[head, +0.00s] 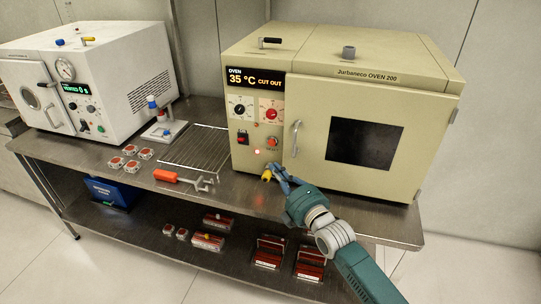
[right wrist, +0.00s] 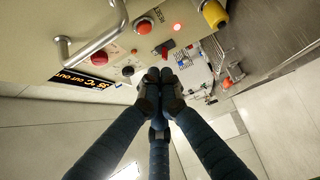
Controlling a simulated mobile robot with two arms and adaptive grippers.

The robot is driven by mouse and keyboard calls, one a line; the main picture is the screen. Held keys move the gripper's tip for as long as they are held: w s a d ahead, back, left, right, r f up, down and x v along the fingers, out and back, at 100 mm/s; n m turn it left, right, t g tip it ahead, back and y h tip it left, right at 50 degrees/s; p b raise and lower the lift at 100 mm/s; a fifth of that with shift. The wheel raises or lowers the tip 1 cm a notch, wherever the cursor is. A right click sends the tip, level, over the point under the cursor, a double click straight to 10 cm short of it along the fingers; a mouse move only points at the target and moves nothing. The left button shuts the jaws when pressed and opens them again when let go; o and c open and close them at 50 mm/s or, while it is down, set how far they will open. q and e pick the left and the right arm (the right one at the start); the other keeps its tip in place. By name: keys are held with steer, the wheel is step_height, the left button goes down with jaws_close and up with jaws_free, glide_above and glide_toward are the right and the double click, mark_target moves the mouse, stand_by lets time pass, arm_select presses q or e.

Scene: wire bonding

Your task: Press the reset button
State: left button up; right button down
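The reset button is a red round button (head: 272,141) low on the control panel of the beige oven (head: 365,100). In the right wrist view the red button (right wrist: 145,27) shows near the top with a "RESET" label beside it. The oven display (head: 255,79) reads 35 °C CUT OUT. My right gripper (head: 276,172) is in front of the oven, below the button and apart from it. In the right wrist view its fingers (right wrist: 160,76) meet at the tips with nothing between them. My left gripper is not in view.
A yellow capped item (head: 266,175) is close by my right fingertips. The oven door handle (head: 295,138) stands out right of the button. A glowing red lamp (head: 257,152) is left of it. A wire rack (head: 195,150) and orange-handled tool (head: 180,178) lie on the steel bench (head: 130,177).

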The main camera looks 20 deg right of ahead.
mark_target(272, 143)
steer(key=w+b, duration=0.2)
steer(key=w, duration=0.1)
steer(key=w+b, duration=0.2)
steer(key=w, duration=0.1)
steer(key=w+b, duration=0.2)
steer(key=w, duration=0.1)
steer(key=shift+w+d+f, duration=0.1)
steer(key=shift+d+f, duration=0.05)
steer(key=shift+f, duration=0.15)
steer(key=shift+w+d+r+b, duration=0.25)
steer(key=shift+w+d+b, duration=0.1)
steer(key=shift+w+b, duration=0.1)
